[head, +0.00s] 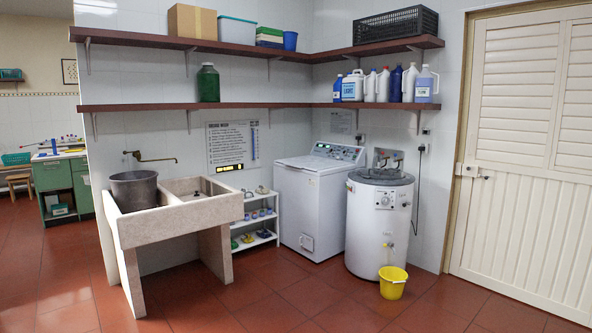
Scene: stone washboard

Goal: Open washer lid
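The washer (310,209) is a white top-loading machine against the corner walls, with a grey control panel (336,152) at its back edge. Its lid (309,164) lies flat on top and looks shut. The washer is some way off, across the floor. Neither of my grippers shows in the head view.
A white round-drum machine (379,224) stands right of the washer, with a yellow bucket (393,282) in front. A small white shelf (255,220) and a stone washboard sink (170,220) stand to the left. Wall shelves (250,106) hang above. The red tiled floor (300,300) in front is clear.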

